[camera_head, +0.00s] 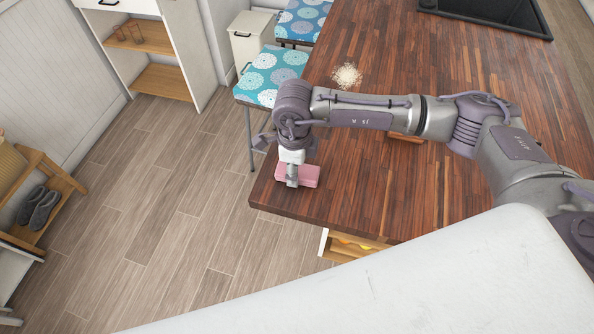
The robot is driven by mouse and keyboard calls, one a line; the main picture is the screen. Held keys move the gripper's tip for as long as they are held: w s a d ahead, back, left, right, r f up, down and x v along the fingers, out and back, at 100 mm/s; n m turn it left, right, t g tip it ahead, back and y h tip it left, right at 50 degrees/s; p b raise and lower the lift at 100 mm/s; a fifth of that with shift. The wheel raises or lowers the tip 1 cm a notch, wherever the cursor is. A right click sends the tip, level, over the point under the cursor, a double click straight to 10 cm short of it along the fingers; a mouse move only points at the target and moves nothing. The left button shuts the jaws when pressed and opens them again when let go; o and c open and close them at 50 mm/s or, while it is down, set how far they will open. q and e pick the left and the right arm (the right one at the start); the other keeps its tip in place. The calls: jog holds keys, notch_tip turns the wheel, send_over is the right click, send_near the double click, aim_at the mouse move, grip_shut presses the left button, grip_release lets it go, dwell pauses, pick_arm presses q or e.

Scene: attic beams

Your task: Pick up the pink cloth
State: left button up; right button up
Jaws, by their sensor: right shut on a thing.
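The pink cloth (311,176) is a small folded block near the left corner of the dark wooden counter (420,40). My right gripper (292,182) comes down over it from above and is shut on it. The gripper hides part of the cloth's left side. I cannot tell whether the cloth still touches the counter. My left gripper is not in view.
A pile of pale crumbs (347,76) lies on the counter beyond my arm. A black hob (490,12) is at the far edge. Stools with blue patterned seats (271,76) stand beside the counter. A rack with grey shoes (38,207) is at the left. The floor between is clear.

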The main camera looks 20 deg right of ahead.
jog(key=shift+r+b, duration=0.3)
jog(key=shift+r, duration=0.15)
notch_tip(320, 180, up, 2)
jog(key=shift+w+r+b, duration=0.1)
jog(key=shift+r+b, duration=0.15)
jog(key=shift+b, duration=0.5)
jog(key=s+d+r+b, duration=0.3)
jog(key=d+r, duration=0.4)
jog(key=d, duration=0.4)
jog(key=shift+d+r+b, duration=0.2)
jog(key=shift+r+b, duration=0.15)
jog(key=shift+b, duration=0.1)
